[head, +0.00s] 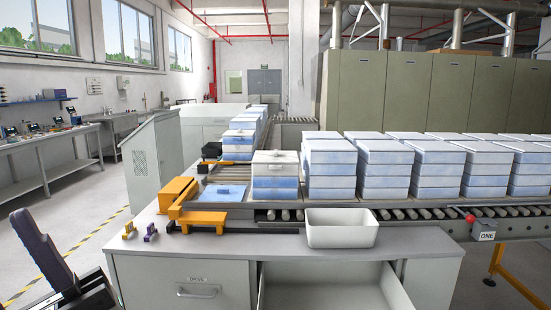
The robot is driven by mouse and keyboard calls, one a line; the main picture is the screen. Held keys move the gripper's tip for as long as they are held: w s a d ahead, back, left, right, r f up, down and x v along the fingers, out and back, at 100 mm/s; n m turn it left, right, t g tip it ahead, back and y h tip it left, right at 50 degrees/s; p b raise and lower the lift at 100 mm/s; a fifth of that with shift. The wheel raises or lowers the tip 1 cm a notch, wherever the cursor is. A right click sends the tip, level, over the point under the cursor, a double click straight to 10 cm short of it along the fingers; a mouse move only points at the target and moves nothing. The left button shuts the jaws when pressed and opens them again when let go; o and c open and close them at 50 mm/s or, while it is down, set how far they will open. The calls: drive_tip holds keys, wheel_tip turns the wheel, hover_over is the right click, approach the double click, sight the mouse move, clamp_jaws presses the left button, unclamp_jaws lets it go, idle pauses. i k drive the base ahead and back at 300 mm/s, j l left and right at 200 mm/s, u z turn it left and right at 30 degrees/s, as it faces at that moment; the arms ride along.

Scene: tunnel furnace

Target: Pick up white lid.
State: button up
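A white lid (276,156) sits flat on top of the nearest stack of boxes at the conveyor corner. Below it in that stack are a white layer and pale blue boxes (275,188). My gripper is not in view, and nothing is seen touching the lid.
Several box stacks (332,170) stand close on the right along the roller conveyor (420,211). An empty white bin (340,228) is on the counter (230,244), above an open drawer (335,285). An orange fixture (190,207) is left of the stack.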

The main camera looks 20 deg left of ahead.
sight(260, 157)
drive_tip(key=i+j+z, duration=0.15)
drive_tip(key=j, duration=0.8)
drive_tip(key=i+j+z, duration=0.15)
drive_tip(key=i+j, duration=0.15)
drive_tip(key=j, duration=0.7)
drive_tip(key=i+j+z, duration=0.15)
drive_tip(key=j, duration=0.85)
drive_tip(key=j+z, duration=0.15)
drive_tip(key=j, duration=0.85)
drive_tip(key=i, duration=0.55)
